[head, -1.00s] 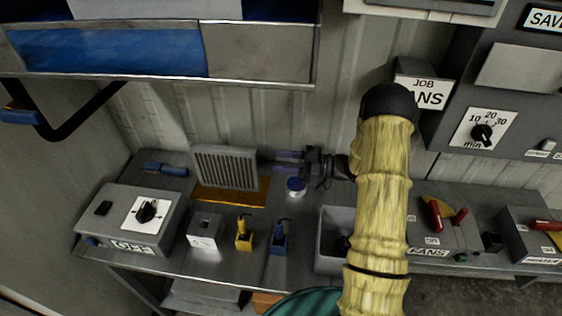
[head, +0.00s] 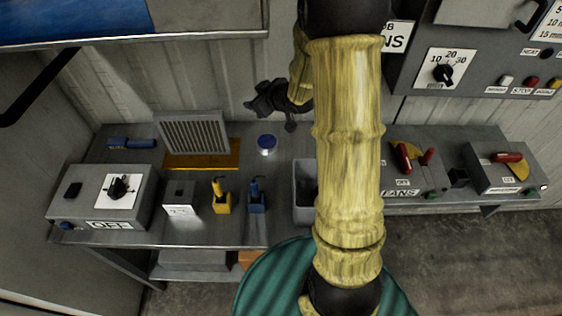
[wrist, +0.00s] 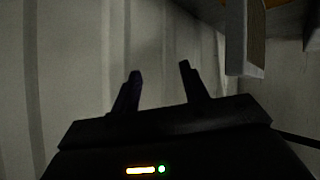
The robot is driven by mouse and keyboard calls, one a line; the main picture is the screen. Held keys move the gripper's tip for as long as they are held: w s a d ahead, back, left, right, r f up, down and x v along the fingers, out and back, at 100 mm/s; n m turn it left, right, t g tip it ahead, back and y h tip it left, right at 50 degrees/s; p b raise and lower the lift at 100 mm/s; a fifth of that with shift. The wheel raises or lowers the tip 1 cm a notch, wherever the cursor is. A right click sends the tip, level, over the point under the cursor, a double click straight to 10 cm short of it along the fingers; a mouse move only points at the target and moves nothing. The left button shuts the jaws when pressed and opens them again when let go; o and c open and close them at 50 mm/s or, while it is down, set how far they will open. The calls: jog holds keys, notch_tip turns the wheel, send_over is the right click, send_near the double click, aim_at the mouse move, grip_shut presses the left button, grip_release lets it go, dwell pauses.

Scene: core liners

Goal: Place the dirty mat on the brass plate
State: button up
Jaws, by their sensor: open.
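A grey pleated mat in a light frame (head: 192,132) stands nearly upright, tilted back, against the wall at the back left of the bench in the head view. Its lower edge is at the brass plate (head: 212,161), which lies flat on the bench. I cannot tell whether its whole lower edge rests on the plate. My gripper (wrist: 160,88) is open and empty in the wrist view, with its two dark fingers apart before the ribbed wall. In the head view it is raised above the bench, right of the mat and apart from it.
A blue-lidded jar (head: 267,141) stands right of the plate. In front are a grey switch box (head: 100,195), a yellow tool (head: 221,196) and a blue tool (head: 257,196) in holders. A grey bin (head: 304,205) is partly behind my arm. A cabinet (head: 130,25) overhangs the left side.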

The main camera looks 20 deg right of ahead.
jog(key=s+a+r+m+g+h, duration=0.1)
jog(key=s+m+g+h, duration=0.3)
jog(key=s, duration=2)
jog(key=m+g, duration=0.2)
jog(key=g, duration=0.1)
jog(key=shift+s+a+m+g, duration=0.35)
jog(key=shift+a+m+g, duration=0.05)
